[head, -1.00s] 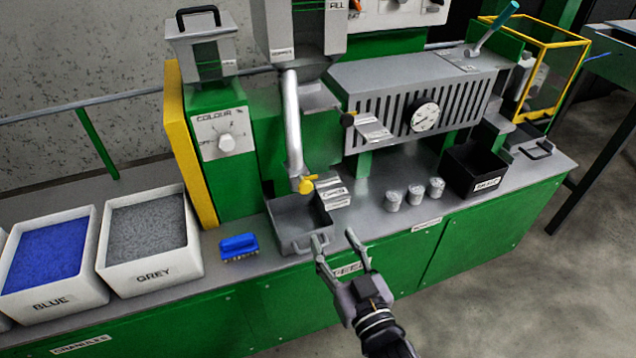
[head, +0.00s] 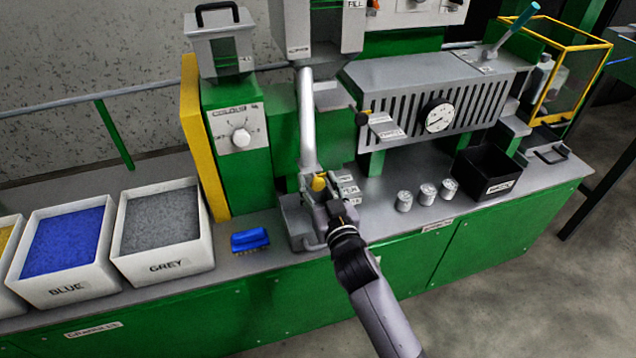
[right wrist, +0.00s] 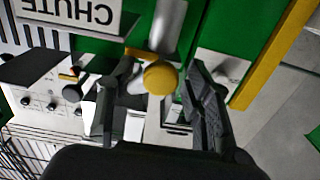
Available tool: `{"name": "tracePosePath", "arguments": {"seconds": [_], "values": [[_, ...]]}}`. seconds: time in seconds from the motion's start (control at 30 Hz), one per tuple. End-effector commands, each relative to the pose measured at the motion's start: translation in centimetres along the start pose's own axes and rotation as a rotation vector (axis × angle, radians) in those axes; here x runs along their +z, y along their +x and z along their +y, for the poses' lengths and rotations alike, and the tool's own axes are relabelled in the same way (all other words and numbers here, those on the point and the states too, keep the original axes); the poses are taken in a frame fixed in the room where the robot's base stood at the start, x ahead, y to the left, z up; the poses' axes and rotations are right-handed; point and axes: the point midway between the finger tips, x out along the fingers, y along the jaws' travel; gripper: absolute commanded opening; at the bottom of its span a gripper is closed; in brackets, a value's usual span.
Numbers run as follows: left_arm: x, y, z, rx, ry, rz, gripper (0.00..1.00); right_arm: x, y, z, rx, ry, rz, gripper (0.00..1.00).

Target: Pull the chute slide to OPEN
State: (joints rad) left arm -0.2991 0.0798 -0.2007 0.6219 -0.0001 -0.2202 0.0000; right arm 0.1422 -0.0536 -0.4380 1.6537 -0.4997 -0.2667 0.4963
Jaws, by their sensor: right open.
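The chute is a grey pipe (head: 307,120) coming down from the hopper, with a yellow knob (head: 319,182) near its lower end. In the right wrist view the round yellow knob (right wrist: 160,77) shows between the two dark fingers. My right gripper (head: 319,188) is open, with its fingers on either side of the knob; contact is not clear. A CHUTE label (right wrist: 75,14) appears upside down in the right wrist view. The slide labels beside the knob (head: 348,190) are partly covered by my gripper. My left gripper is not in view.
A grey tray (head: 292,214) sits below the chute, partly hidden by my right gripper. A blue brush (head: 250,240) lies left of it. Bins of blue (head: 22,290) and grey (head: 205,262) granules stand farther left. Several small metal cups (head: 404,201) and a black bin (head: 470,180) are right.

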Motion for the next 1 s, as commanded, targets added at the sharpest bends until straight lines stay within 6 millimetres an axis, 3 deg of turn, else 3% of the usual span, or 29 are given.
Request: {"name": "tracePosePath", "arguments": {"seconds": [0.33,1.0], "values": [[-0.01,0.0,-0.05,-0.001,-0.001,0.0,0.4,0.03,0.3,0.01,0.0,0.0,-0.001,0.45],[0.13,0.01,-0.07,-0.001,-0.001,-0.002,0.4,0.04,0.27,0.01,0.0,0.0,-0.001,0.01]]}}
